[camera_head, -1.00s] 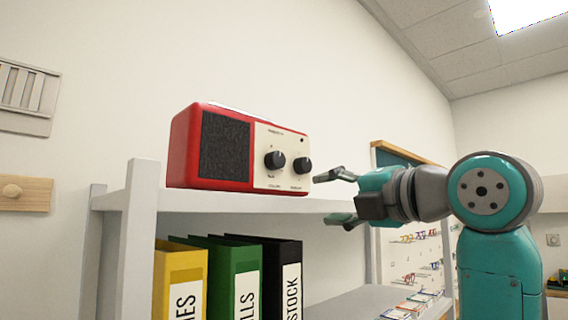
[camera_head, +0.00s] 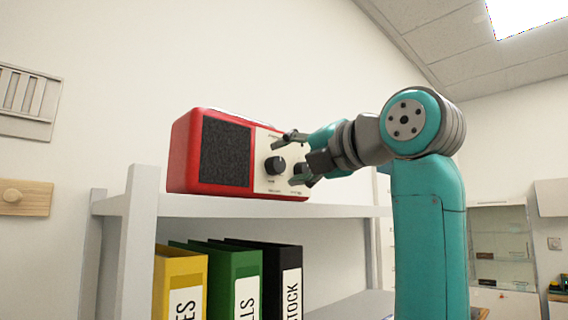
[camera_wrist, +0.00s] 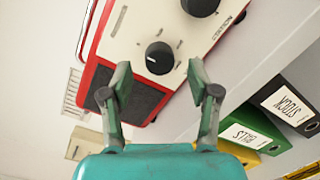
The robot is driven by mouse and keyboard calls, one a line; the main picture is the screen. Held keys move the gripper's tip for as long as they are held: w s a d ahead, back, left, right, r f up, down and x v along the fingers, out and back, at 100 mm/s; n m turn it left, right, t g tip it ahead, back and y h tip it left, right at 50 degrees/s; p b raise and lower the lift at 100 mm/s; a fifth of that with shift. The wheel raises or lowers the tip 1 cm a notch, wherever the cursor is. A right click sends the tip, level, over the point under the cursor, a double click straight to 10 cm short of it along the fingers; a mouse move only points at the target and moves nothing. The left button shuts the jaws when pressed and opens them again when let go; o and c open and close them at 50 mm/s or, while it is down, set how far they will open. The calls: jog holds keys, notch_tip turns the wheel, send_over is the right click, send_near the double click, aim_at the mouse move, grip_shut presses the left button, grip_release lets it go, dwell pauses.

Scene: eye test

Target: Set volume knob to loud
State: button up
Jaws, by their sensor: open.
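The red radio (camera_head: 182,152) stands on the shelf, with a dark speaker grille and a cream front panel. The panel has two black knobs; the left knob (camera_head: 275,165) shows clear and the right knob (camera_head: 299,168) is partly covered by my gripper. The small labels are too blurred to tell for sure which is volume. My gripper (camera_head: 289,159) is open and empty at the panel. In the wrist view, the knob nearer the grille (camera_wrist: 159,58) lies just beyond and between my open fingertips (camera_wrist: 158,80), its pale mark pointing left. Contact cannot be told.
The white shelf (camera_head: 230,206) carries the radio. Below stand a yellow binder (camera_head: 178,270), a green binder (camera_head: 232,262) and a black binder (camera_head: 278,256). A wall board (camera_head: 27,100) hangs at the left. The space above the radio is clear.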

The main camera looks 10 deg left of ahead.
jog(key=shift+x, duration=1.15)
jog(key=c, duration=1.2)
jog(key=shift+o, duration=0.2)
